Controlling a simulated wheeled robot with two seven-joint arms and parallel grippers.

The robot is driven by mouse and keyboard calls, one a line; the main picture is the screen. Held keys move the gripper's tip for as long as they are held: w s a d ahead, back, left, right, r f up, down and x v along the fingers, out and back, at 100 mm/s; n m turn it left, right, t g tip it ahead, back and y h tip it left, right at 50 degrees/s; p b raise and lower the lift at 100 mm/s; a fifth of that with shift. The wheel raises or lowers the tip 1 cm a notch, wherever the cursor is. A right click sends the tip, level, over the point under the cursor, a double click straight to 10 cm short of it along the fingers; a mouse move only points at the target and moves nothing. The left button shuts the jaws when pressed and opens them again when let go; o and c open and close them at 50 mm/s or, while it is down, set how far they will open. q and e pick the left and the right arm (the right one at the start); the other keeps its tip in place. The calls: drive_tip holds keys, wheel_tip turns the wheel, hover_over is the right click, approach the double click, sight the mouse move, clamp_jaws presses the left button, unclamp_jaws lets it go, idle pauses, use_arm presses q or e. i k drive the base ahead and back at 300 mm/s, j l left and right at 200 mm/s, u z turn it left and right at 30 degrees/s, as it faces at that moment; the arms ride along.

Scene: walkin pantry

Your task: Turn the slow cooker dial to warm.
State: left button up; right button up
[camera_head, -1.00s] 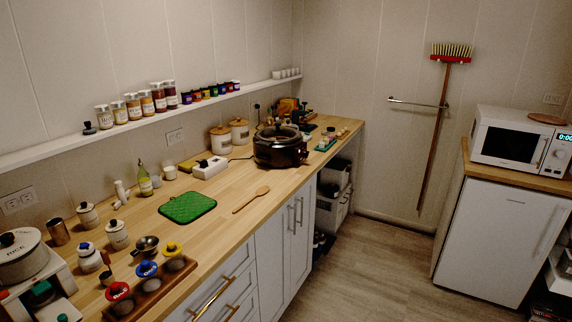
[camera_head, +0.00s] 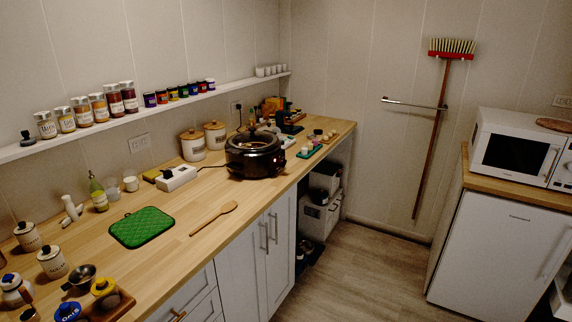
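The black slow cooker (camera_head: 254,154) stands on the wooden counter, toward its far end. It has a lid with a knob on top. Its front side faces the counter's open edge, and small light marks show low on that side. The dial is too small to make out, so its setting cannot be read. Neither of my grippers is in view.
A white power strip (camera_head: 177,178) lies left of the cooker. A green mat (camera_head: 142,227) and a wooden spoon (camera_head: 214,217) lie nearer on the counter (camera_head: 190,255). Two lidded canisters (camera_head: 193,145) stand behind. The floor (camera_head: 365,265) right of the counter is clear.

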sight(281, 162)
drive_tip(key=i+l+u, duration=0.1)
drive_tip(key=i+l, duration=0.4)
drive_tip(key=l, duration=0.2)
drive_tip(key=i+l+u, duration=0.25)
drive_tip(key=i+l, duration=0.25)
drive_tip(key=l, duration=0.25)
